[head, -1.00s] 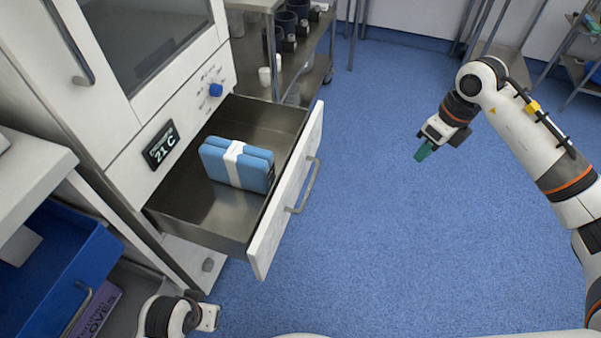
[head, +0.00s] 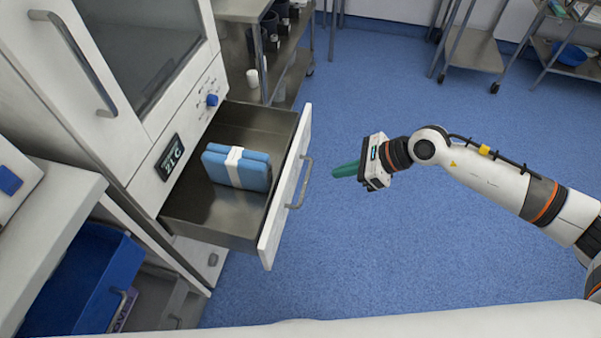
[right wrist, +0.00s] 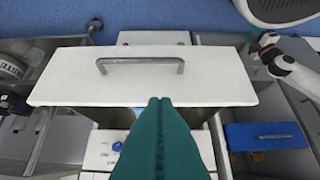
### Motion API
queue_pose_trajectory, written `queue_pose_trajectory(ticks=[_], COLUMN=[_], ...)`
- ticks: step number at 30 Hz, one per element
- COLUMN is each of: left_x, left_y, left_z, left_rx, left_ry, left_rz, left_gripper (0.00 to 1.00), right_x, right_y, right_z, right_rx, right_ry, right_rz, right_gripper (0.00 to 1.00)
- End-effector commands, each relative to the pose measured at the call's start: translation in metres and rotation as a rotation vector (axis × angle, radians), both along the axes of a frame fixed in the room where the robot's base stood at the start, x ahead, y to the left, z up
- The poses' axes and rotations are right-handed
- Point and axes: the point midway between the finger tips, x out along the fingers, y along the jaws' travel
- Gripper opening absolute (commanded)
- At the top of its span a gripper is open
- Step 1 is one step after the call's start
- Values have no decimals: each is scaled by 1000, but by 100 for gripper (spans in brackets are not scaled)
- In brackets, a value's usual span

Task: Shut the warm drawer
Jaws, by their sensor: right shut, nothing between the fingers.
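The warm drawer (head: 291,192) is pulled open from the white cabinet, below a display reading 21 C (head: 170,156). It has a white front, a metal handle (head: 302,184) and a steel inside. A blue folded bundle with a white band (head: 236,168) lies in it. My right gripper (head: 334,171) has green fingers, shut and empty, pointing left at the drawer front, a short gap to the right of the handle. In the right wrist view the fingers (right wrist: 158,103) point toward the drawer front (right wrist: 215,82). My left gripper is not in view in the head view.
A blue bin drawer (head: 80,280) stands open at lower left, below a white counter. A steel shelf with dark cups (head: 270,25) is behind the drawer. Blue floor (head: 400,240) to the right is clear. Steel carts stand at the back right.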

Motion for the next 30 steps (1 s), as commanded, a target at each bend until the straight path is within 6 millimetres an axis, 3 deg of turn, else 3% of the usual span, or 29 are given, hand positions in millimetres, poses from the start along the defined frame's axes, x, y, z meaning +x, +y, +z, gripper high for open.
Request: queue_pose_trajectory(ticks=[11,19,30], left_x=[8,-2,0], left_y=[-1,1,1], left_z=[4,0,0], left_rx=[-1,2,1], left_ry=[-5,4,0], left_rz=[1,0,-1], left_gripper=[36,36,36], right_x=[18,29,30], right_y=[58,89,93], right_z=[-55,-53,-53], right_rx=[2,0,-1], right_ry=[2,1,1], right_rz=[2,1,-1], right_gripper=[0,0,0])
